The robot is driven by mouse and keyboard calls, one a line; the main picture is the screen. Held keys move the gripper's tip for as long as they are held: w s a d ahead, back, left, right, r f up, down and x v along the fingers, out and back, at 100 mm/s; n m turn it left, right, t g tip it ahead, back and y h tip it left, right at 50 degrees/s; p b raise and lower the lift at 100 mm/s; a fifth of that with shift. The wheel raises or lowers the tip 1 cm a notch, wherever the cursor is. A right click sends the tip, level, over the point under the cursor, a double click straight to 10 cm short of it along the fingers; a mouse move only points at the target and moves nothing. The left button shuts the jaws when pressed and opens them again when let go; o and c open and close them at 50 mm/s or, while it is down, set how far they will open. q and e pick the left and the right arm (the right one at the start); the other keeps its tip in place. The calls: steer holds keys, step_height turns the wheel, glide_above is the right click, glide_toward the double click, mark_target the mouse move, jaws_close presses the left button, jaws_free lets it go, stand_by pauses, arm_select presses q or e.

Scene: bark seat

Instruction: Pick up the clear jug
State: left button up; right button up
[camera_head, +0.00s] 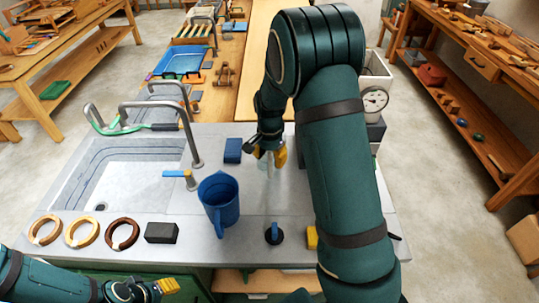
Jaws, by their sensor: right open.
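A pale see-through object (269,171), which looks like the clear jug, stands on the grey counter right at my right gripper. It is faint and partly hidden by the fingers, so its outline and handle are hard to make out. My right gripper (268,155) has yellow fingertips, is open and points down at the jug's upper part. I cannot tell whether the fingers touch it. My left gripper (166,286) is low at the bottom left, in front of the counter edge and away from the jug. Its fingers are too small to read.
A blue jug (219,201) stands left of the clear one, with a blue block (233,150) behind it. A sink (125,172) with taps, several rings (82,231) and a dark block (161,232) lie left. A dial scale (375,99) stands behind my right arm.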

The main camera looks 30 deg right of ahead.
step_height(320, 180, down, 5)
steer(key=shift+s+f+b, duration=0.1)
steer(key=shift+b, duration=0.2)
jaws_close()
